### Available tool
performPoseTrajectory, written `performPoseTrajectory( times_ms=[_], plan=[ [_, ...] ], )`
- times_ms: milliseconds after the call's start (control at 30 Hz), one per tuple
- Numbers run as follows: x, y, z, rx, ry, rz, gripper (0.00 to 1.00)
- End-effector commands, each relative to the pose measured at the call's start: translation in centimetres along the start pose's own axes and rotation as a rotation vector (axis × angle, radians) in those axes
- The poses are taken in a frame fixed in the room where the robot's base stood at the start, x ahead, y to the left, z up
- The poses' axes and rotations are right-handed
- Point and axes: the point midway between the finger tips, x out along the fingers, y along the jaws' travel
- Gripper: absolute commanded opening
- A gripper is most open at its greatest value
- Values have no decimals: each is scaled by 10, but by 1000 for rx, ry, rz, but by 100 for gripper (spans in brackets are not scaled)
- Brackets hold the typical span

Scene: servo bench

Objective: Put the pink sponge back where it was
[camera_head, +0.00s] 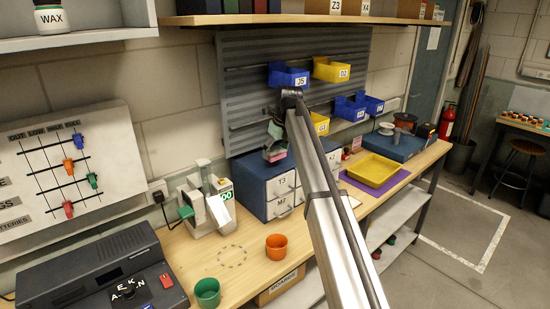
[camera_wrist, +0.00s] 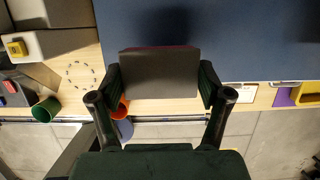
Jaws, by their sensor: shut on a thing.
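My gripper (camera_wrist: 160,82) is shut on a block with a dark grey face and a thin pinkish edge. This looks like the pink sponge (camera_wrist: 158,76), held crosswise between the two fingers. In the head view the sponge (camera_head: 274,155) is small, with a little pink showing beside my gripper (camera_head: 275,142). It is held up at the blue drawer cabinet (camera_head: 262,183), near the slatted back panel. In the wrist view the cabinet's blue top (camera_wrist: 255,40) spreads behind the sponge. Whether the sponge touches the cabinet, I cannot tell.
A dotted ring (camera_head: 232,256) marks bare bench. Near it stand an orange cup (camera_head: 277,247), a green cup (camera_head: 207,292) and a device with a green display (camera_head: 208,208). A yellow tray (camera_head: 376,170) lies on a purple mat. Blue and yellow bins (camera_head: 331,70) hang above.

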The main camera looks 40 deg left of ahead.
Motion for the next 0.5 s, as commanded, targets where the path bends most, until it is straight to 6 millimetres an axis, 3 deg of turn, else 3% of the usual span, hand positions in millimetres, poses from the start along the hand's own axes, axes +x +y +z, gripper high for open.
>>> performPoseTrajectory(
  times_ms=[267,500],
  plan=[
    [29,1,-11,0,2,2,45],
    [38,0,-8,0,-1,0,45]
  ],
)
